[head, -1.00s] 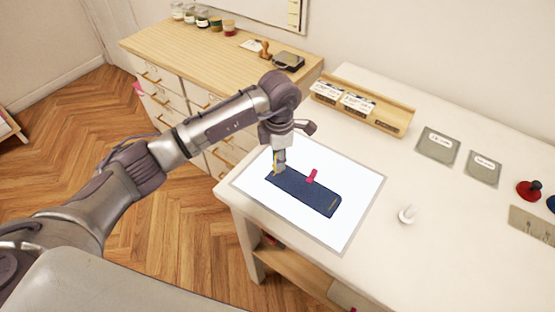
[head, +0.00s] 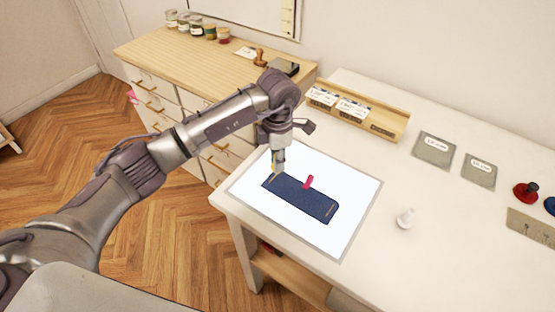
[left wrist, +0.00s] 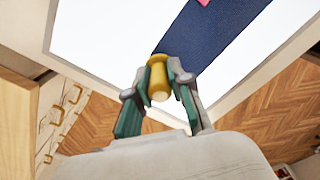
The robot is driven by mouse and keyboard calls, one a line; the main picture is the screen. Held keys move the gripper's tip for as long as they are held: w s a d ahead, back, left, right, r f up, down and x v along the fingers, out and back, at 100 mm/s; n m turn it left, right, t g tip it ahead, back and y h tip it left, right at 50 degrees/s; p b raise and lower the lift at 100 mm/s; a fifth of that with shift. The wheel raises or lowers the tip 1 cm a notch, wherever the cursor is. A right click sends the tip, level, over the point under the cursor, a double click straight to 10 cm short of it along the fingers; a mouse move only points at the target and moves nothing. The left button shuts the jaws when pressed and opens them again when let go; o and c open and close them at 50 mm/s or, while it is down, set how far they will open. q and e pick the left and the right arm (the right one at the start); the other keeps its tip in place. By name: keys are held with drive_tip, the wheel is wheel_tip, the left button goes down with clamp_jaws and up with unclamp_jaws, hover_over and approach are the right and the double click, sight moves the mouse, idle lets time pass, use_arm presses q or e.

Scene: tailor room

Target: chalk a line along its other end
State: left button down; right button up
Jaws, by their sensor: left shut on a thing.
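A dark blue fabric strip (head: 298,197) lies flat on a white lit panel (head: 338,236) with a grey border, on the white table. A pink clip (head: 308,182) sits on its far long edge. A short pale line shows near the strip's right end. My left gripper (head: 278,163) is over the far corner of the strip's left end. In the left wrist view my left gripper (left wrist: 158,80) is shut on a yellow chalk holder (left wrist: 158,66) with a pale tip. The strip (left wrist: 213,38) shows just beyond it. I cannot tell whether the tip touches the strip. My right gripper is out of view.
A small white object (head: 405,218) stands right of the panel. A wooden tray with cards (head: 392,128) is at the table's back. Two grey-green squares (head: 434,150) and a red-based pincushion-like object (head: 526,192) are farther right. A wooden-topped drawer cabinet (head: 170,55) stands behind left.

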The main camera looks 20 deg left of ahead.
use_arm(q)
wheel_tip(320, 180, up, 6)
drive_tip(key=p, duration=0.2)
drive_tip(key=shift+p, duration=0.4)
